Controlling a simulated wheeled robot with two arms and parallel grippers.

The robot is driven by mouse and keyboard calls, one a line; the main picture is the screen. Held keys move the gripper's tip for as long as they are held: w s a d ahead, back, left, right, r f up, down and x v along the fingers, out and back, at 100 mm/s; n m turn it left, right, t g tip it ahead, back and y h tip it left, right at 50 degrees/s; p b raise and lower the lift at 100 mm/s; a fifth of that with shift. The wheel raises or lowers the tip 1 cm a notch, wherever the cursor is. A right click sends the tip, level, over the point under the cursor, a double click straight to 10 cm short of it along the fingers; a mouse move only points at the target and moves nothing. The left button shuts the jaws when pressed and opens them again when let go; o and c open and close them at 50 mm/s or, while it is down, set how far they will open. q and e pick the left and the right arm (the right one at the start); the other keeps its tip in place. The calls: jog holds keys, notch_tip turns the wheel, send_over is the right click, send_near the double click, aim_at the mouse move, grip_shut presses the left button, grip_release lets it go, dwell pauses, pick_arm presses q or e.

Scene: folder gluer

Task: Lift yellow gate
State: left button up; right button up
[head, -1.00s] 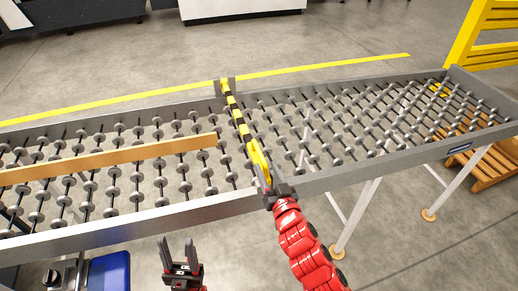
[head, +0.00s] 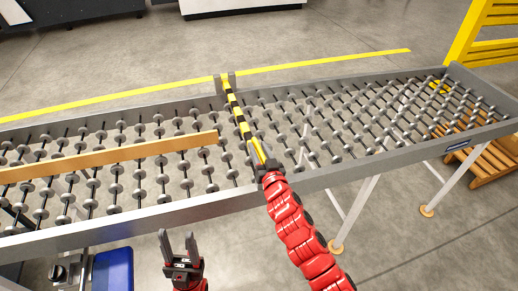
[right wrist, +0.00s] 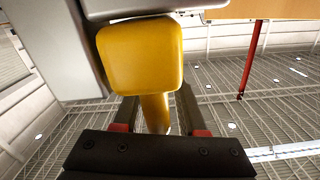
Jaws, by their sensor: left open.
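The yellow gate (head: 235,107), a bar with black stripes, lies across the roller conveyor from the far rail to the near rail. My right gripper (head: 268,166) is at its near end, and its own wrist hides the fingers in the head view. In the right wrist view, a yellow block (right wrist: 140,55) fills the upper middle, with a narrower yellow stem below it. The two dark fingers of the right gripper (right wrist: 157,112) stand on either side of that stem; whether they touch it is unclear. My left gripper (head: 179,250) is open and empty, in front of the near rail.
The roller conveyor (head: 110,222) has raised metal side rails. A long tan board (head: 110,157) lies on the rollers left of the gate. The rollers right of the gate are clear. A yellow fence (head: 490,45) and a wooden pallet (head: 485,172) are at the right.

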grip_shut()
dwell(1.2)
